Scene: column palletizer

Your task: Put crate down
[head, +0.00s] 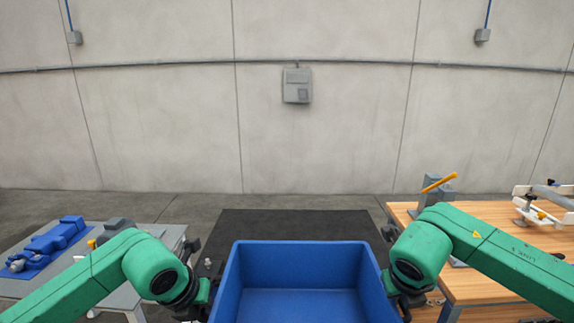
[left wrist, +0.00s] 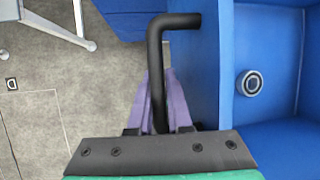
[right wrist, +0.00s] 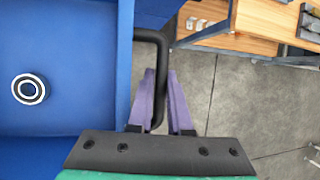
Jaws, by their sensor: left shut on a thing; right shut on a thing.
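A blue open crate (head: 303,255) is at the bottom middle of the head view, between my two arms. Its near side is cut off by the frame. My left gripper (left wrist: 157,76) has its purple fingers shut on the black bent handle (left wrist: 157,55) at the crate's left side. My right gripper (right wrist: 161,76) is shut on the other black handle (right wrist: 150,38) at the right side. A round silver-and-black part shows inside the crate in the left wrist view (left wrist: 251,83) and the right wrist view (right wrist: 28,89). I cannot tell what is under the crate.
A dark mat (head: 300,222) lies on the floor beyond the crate. A grey table (head: 165,236) with a blue fixture (head: 45,245) is at left. A wooden workbench (head: 500,225) with tools stands close at right. A concrete wall closes the back.

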